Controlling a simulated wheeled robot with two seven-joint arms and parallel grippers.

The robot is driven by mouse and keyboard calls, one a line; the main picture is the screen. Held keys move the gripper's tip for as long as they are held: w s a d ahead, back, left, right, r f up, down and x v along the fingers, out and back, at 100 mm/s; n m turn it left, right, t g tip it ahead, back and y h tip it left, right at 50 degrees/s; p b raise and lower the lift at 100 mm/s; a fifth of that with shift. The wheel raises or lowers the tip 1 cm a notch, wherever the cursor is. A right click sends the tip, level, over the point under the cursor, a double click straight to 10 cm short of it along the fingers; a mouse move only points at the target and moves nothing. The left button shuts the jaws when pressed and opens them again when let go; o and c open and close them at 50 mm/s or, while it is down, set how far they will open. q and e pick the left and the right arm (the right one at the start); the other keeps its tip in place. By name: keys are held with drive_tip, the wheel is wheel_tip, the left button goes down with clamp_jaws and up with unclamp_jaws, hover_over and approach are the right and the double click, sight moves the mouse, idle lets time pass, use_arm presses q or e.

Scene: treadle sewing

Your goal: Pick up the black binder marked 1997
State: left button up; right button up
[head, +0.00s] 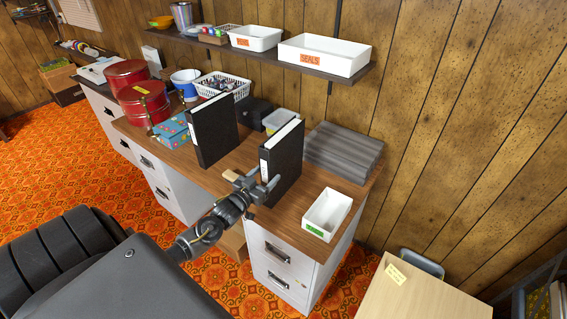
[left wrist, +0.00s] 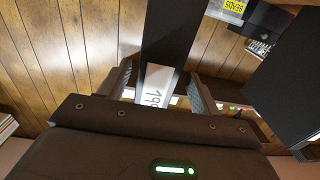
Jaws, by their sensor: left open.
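Two black binders stand upright on the wooden desk top. The right one (head: 284,160) has my left gripper (head: 257,184) at its spine. In the left wrist view this binder (left wrist: 168,35) has a white spine label (left wrist: 155,82) that reads "199"; its last digit is hidden. My left gripper (left wrist: 160,88) is open, with one finger on each side of the spine; I cannot tell whether they touch it. The other black binder (head: 212,132) stands further left, and its label is too small to read. My right gripper is not in view.
A white tray with a green label (head: 326,214) lies right of the binder near the desk's front edge. A grey ribbed stack (head: 344,150) lies behind. A floral box (head: 174,132) and red tins (head: 143,101) stand left. A shelf (head: 280,60) runs above.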

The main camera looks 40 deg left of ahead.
sight(283, 163)
use_arm(q)
drive_tip(key=w+p, duration=0.1)
drive_tip(key=w, duration=0.4)
drive_tip(key=shift+d, duration=0.1)
drive_tip(key=shift+s, duration=0.1)
drive_tip(key=shift+r, duration=0.1)
clamp_jaws()
drive_tip(key=shift+r, duration=0.1)
